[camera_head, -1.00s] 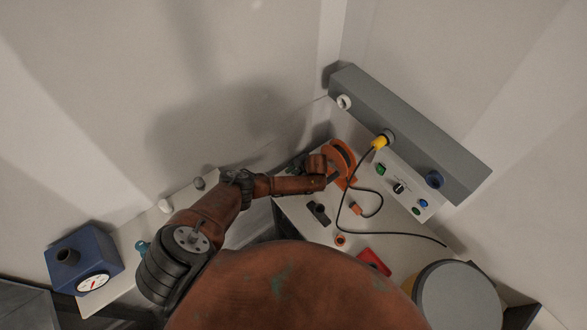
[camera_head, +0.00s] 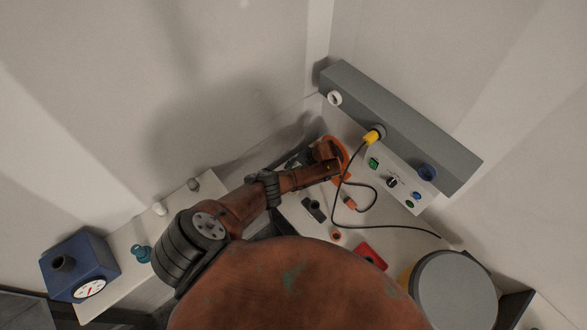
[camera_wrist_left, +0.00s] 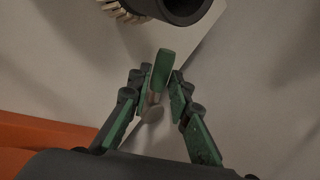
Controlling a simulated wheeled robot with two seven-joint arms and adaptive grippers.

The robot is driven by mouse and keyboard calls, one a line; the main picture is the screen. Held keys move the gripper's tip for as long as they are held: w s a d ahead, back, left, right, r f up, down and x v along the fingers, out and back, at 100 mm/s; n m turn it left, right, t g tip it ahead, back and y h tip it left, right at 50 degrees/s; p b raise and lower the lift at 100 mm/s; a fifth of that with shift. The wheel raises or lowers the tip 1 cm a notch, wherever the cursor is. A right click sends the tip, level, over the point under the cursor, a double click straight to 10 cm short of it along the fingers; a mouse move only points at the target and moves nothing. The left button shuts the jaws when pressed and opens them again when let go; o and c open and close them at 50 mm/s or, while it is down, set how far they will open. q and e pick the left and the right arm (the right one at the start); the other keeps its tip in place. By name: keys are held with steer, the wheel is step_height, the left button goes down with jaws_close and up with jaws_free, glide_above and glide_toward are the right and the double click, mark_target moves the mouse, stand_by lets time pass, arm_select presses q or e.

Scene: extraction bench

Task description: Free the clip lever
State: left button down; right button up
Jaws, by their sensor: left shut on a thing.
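In the left wrist view, a lever with a green grip (camera_wrist_left: 163,68) and a pale metal stem stands between my left gripper's fingers (camera_wrist_left: 156,82). The dark, green-padded fingers are closed around the lever, with its green end rising past the fingertips. In the head view my left gripper (camera_head: 294,162) is small and dark at the back left of the bench, left of an orange curved part (camera_head: 340,150). The lever cannot be made out there, and my forearm covers part of this area. My right gripper is not in view.
A black round opening (camera_wrist_left: 183,8) with a bristle edge lies just beyond the lever. A yellow-plugged black cable (camera_head: 372,137) loops over the bench beside a switch panel (camera_head: 395,180). A blue gauge box (camera_head: 78,262) stands left, and a grey-lidded drum (camera_head: 455,290) at front right.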

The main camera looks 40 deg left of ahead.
arm_select(q)
steer(key=shift+d+f+n, duration=0.1)
steer(key=shift+d+n, duration=0.05)
steer(key=shift+n, duration=0.15)
steer(key=c, duration=1.8)
jaws_free()
steer(key=shift+w, duration=0.1)
steer(key=shift+o, duration=0.2)
steer(key=v, duration=1.2)
steer(key=shift+w, duration=0.2)
steer(key=shift+c, duration=0.7)
